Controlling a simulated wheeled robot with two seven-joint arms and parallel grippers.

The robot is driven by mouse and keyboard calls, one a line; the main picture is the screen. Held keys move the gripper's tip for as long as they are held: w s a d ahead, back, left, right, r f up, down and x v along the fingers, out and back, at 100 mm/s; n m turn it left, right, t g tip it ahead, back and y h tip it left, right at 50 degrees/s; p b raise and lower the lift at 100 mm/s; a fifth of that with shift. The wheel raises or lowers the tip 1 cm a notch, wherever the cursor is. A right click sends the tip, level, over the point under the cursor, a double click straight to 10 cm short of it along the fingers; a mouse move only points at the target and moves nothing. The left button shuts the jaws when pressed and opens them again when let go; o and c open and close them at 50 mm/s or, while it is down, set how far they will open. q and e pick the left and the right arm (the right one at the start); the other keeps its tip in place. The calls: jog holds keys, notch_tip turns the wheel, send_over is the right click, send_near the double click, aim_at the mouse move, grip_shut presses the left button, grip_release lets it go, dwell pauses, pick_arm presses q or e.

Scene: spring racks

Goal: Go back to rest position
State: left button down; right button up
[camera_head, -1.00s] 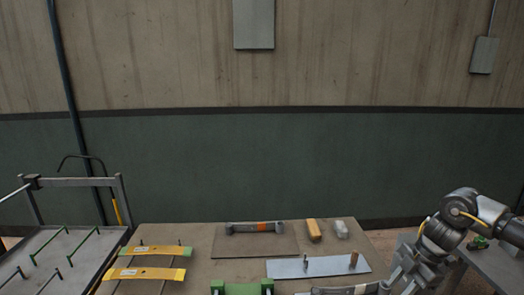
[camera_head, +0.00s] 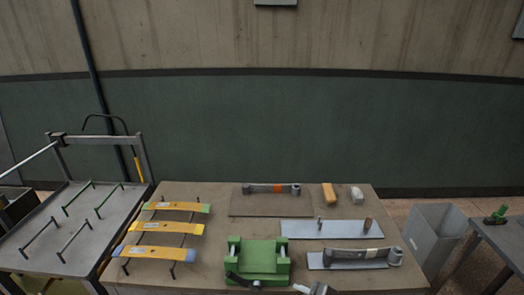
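Small dark and grey parts, likely of my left gripper (camera_head: 243,281), show at the bottom edge in front of the green fixture (camera_head: 258,257). A grey part, likely of my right gripper (camera_head: 315,289), shows at the bottom edge just right of it. Both are mostly cut off by the frame, and their fingers cannot be made out. No arm reaches over the table (camera_head: 205,270) from the right.
Yellow spring leaves (camera_head: 166,227) lie on rods at the left. Grey plates (camera_head: 330,229) hold a grey bar (camera_head: 356,258) and pegs. Another bar (camera_head: 270,188) lies at the back, beside a yellow block (camera_head: 329,194). A rack cart (camera_head: 85,230) stands left, a grey bin (camera_head: 432,235) right.

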jog(key=s+d+f+m+g+h, duration=0.35)
jog(key=s+d+m, duration=0.3)
jog(key=s, duration=0.45)
jog(key=s+d+f+m+g+h, duration=0.2)
jog(key=s+d+f+m+h, duration=0.15)
jog(key=s+d+m, duration=0.55)
jog(key=s+f+n+g+b, duration=0.1)
jog(key=s+f+n+b, duration=0.15)
jog(key=f, duration=1.25)
jog(key=s+f+n+b, duration=0.1)
jog(key=f+b, duration=0.2)
jog(key=f, duration=1.2)
jog(key=s+d+f+b, duration=0.1)
jog(key=s+f+b, duration=0.1)
jog(key=s+f, duration=0.6)
jog(key=s+d+f+g+b, duration=0.1)
jog(key=s+f+b, duration=0.1)
jog(key=s+f, duration=0.6)
notch_tip(320, 180, down, 4)
jog(key=shift+d+f+y, duration=0.15)
jog(key=shift+f+y, duration=0.1)
jog(key=shift+y, duration=0.05)
